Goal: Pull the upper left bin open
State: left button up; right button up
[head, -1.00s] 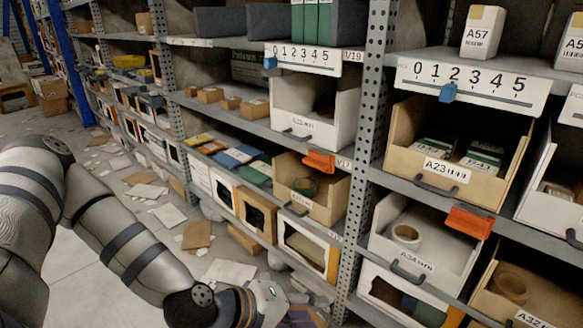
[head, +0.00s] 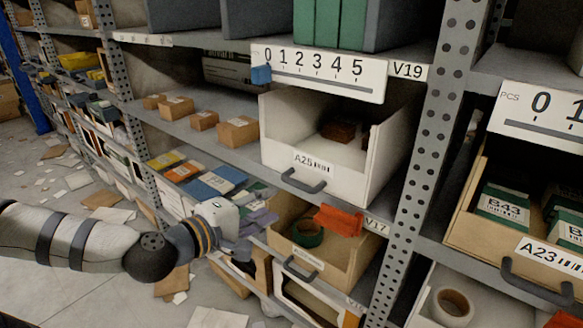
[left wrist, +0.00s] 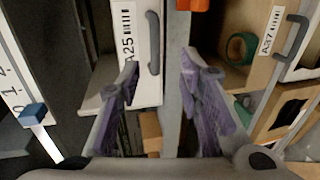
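The upper left bin (head: 331,176) is white, labelled A25, and sits on the shelf under the 0–5 scale. Its dark handle (head: 303,182) is on the front, and a dark brown item lies inside. In the left wrist view the A25 bin (left wrist: 125,67) is at upper centre, with its handle (left wrist: 154,48) showing between the fingers. My left gripper (head: 262,218) is below and left of the handle in the head view, apart from it. Its purple fingers (left wrist: 160,70) are spread and empty. My right gripper is not in view.
Below is a tan bin (head: 336,271) holding green tape, with an orange clip (head: 339,221) above it. A perforated post (head: 420,170) stands at the right, then bin A23 (head: 535,246). Small cardboard boxes (head: 238,132) sit left of A25. Papers litter the floor.

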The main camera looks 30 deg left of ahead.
aim_at(296, 186)
pick_arm(q)
jog(key=b+x, duration=0.1)
jog(key=x, duration=0.2)
jog(key=b+x, duration=0.1)
jog(key=x, duration=0.7)
jog(key=shift+w+a+r+b, duration=0.2)
jog(key=shift+a+b, duration=0.1)
jog(key=shift+b, duration=0.1)
jog(key=shift+w, duration=0.5)
grip_shut()
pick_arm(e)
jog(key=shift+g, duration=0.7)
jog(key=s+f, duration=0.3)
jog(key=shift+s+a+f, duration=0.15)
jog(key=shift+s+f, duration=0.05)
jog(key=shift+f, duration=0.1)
